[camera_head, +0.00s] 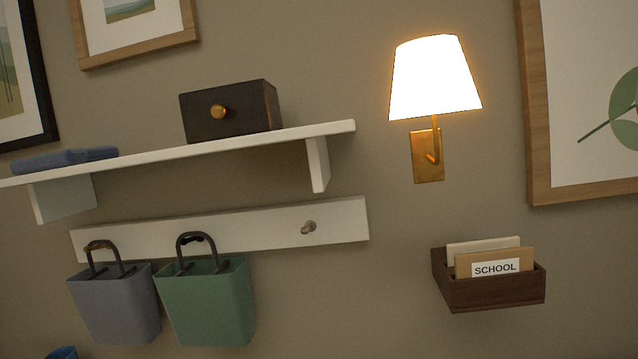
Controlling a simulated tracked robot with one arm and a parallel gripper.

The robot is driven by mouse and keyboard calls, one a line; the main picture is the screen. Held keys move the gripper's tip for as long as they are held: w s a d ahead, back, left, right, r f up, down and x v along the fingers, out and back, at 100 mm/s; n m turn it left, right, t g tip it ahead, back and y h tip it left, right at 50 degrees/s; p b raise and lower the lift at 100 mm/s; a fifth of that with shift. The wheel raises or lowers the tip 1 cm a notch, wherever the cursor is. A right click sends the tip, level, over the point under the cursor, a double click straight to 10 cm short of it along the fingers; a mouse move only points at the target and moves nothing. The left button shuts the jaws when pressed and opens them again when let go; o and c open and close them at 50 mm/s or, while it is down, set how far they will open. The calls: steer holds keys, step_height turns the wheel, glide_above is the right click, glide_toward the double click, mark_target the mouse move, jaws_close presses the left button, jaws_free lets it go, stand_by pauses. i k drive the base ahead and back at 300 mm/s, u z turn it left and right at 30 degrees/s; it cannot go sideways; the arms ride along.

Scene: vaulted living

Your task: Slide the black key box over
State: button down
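The black key box (231,112) sits on the white wall shelf (215,148), toward the shelf's right end. It is a dark box with a round brass knob (218,111) on its front face. Its right side face also shows. Bare shelf lies on both sides of it. My gripper is not in view, and nothing touches the box in this picture.
A folded blue cloth-like item (64,159) lies on the shelf's left part. Below, a peg rail (270,228) holds a grey bin (115,305) and a green bin (207,303). A lit lamp (434,80) and a letter holder (490,292) are on the wall at right.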

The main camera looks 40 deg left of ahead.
mark_target(271, 94)
steer(key=u, duration=0.5)
steer(key=i, duration=0.9)
steer(key=u, duration=0.45)
steer(key=k, duration=0.8)
steer(key=u, duration=0.2)
steer(key=i, duration=0.85)
steer(key=z, duration=0.05)
